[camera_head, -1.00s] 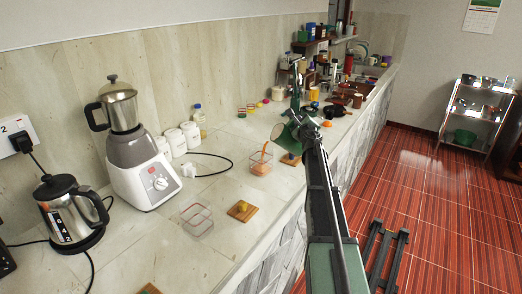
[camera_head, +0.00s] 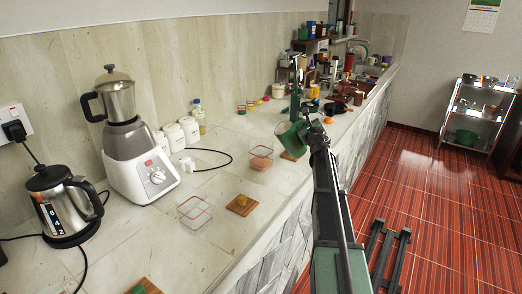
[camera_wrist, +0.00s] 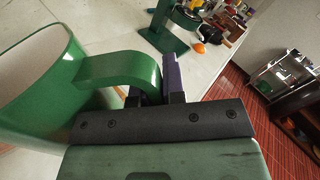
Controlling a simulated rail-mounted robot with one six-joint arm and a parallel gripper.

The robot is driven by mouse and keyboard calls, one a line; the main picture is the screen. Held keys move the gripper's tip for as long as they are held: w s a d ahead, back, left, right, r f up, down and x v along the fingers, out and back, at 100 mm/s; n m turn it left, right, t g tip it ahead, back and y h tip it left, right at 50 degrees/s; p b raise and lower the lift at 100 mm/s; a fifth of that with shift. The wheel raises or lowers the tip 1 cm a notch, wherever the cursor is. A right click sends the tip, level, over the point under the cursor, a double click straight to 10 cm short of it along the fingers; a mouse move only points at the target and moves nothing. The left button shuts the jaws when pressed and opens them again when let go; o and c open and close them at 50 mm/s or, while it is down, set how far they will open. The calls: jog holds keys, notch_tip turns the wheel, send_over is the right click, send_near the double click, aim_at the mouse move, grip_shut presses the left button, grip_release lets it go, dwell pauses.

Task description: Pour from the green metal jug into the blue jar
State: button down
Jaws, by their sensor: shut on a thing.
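My gripper (camera_head: 310,138) is shut on the handle of the green metal jug (camera_head: 291,140), over the counter. In the wrist view the jug (camera_wrist: 60,85) fills the left side, its pale inside partly showing, and its handle reaches to the jaws (camera_wrist: 158,88). The jug still leans somewhat to the left, and no stream shows at its mouth. Below and left of it, a small clear container (camera_head: 260,158) holds orange contents and stands apart from the jug. I cannot make out a jar that is clearly blue near the jug.
An empty clear container (camera_head: 194,212) and a wooden board with a yellow thing (camera_head: 243,204) are nearer on the counter (camera_head: 195,255). A blender (camera_head: 135,150) and a kettle (camera_head: 64,205) stand left. Clutter fills the far end.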

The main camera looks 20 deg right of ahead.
jog(key=s+d+f+m+b, duration=0.2)
jog(key=d+f+m+b, duration=0.3)
jog(key=m, duration=0.1)
jog(key=shift+m, duration=0.3)
jog(key=r+p, duration=0.5)
jog(key=shift+w+a, duration=0.1)
jog(key=shift+w, duration=0.1)
dwell(0.9)
